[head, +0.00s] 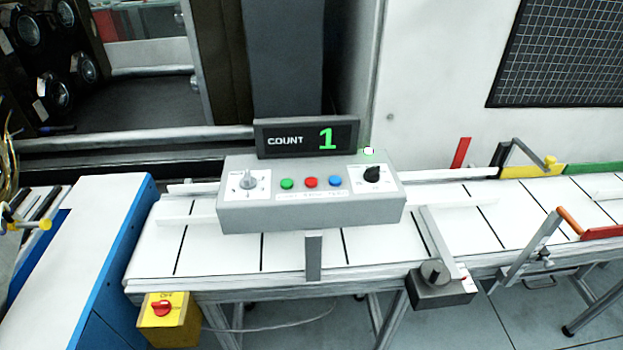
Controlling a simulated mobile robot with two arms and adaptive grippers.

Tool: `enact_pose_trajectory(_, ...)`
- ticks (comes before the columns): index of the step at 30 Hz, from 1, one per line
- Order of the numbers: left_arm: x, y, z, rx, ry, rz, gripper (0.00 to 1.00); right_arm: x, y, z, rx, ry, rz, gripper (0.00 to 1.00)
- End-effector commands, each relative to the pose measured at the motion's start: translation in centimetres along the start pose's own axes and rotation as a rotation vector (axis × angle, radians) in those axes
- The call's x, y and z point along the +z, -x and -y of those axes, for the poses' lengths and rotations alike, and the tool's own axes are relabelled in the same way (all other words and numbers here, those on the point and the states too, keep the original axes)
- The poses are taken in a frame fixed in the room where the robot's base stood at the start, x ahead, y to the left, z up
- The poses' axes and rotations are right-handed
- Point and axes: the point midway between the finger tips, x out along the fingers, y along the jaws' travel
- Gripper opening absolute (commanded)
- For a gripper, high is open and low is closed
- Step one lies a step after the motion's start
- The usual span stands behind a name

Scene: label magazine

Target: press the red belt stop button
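The red button (311,182) sits in the middle of a row on the grey control box (310,213), between a green button (287,184) and a blue button (335,181). Small labels lie below the row, too small to read. The box stands above the white conveyor belt (207,247) on a grey post. Nothing covers the red button. Neither of my grippers shows in the head view.
A dark display (307,138) behind the buttons reads "COUNT 1". A silver selector (248,182) and a black knob (374,174) flank the buttons. A yellow box (169,322) with a red switch hangs below the belt. A blue-sided white cabinet (80,240) stands left.

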Motion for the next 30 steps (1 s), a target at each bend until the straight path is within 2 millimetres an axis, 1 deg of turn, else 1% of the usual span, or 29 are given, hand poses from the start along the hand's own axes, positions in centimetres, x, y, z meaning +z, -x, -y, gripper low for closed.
enact_pose_trajectory(18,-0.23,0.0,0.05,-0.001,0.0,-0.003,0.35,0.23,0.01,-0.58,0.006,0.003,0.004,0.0)
enact_pose_trajectory(30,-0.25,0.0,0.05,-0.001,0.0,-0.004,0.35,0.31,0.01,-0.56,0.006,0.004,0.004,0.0)
